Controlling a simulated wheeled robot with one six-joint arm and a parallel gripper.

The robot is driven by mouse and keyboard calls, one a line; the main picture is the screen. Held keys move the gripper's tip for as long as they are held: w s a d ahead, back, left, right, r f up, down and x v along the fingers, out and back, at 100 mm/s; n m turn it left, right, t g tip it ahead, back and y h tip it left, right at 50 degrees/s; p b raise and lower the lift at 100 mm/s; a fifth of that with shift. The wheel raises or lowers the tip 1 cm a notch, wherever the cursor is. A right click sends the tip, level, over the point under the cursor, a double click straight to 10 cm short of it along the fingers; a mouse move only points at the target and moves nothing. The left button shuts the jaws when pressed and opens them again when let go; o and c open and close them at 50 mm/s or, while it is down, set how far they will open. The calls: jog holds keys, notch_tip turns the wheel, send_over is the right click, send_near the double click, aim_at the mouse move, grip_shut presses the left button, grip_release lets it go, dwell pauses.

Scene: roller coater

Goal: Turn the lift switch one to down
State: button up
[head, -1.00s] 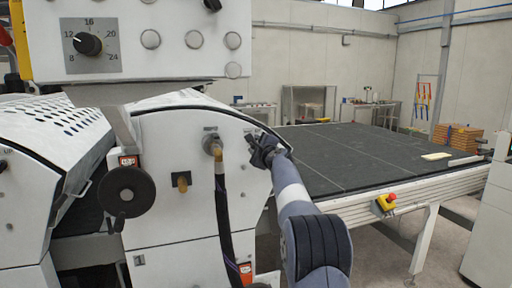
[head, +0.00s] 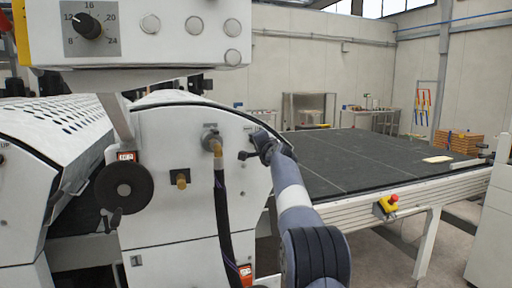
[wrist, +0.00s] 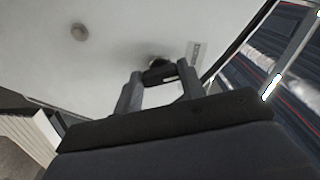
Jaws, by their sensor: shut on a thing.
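The lift switch appears to be a small black lever switch (head: 246,155) on the white side panel of the machine. Its handle sticks out to the left of my gripper in the head view, tilted slightly downward. In the wrist view the black switch (wrist: 158,73) sits between the fingertips against the white panel. My gripper (head: 262,147) is shut on the switch; its fingers (wrist: 160,82) also show in the wrist view. The fingers and wrist hide the switch's base, and its markings are unreadable.
A valve with a dark hose (head: 221,200) hangs left of my gripper. A black handwheel (head: 124,188) is farther left. The conveyor bed (head: 350,155) lies to the right, with a red and yellow emergency stop (head: 387,204) on its edge.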

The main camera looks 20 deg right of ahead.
jog(key=shift+f+n, duration=0.15)
jog(key=shift+n, duration=0.55)
jog(key=o, duration=1)
jog(key=shift+b, duration=0.3)
jog(key=s+b, duration=0.6)
jog(key=s, duration=0.4)
jog(key=shift+s, duration=0.4)
jog(key=shift+w, duration=0.15)
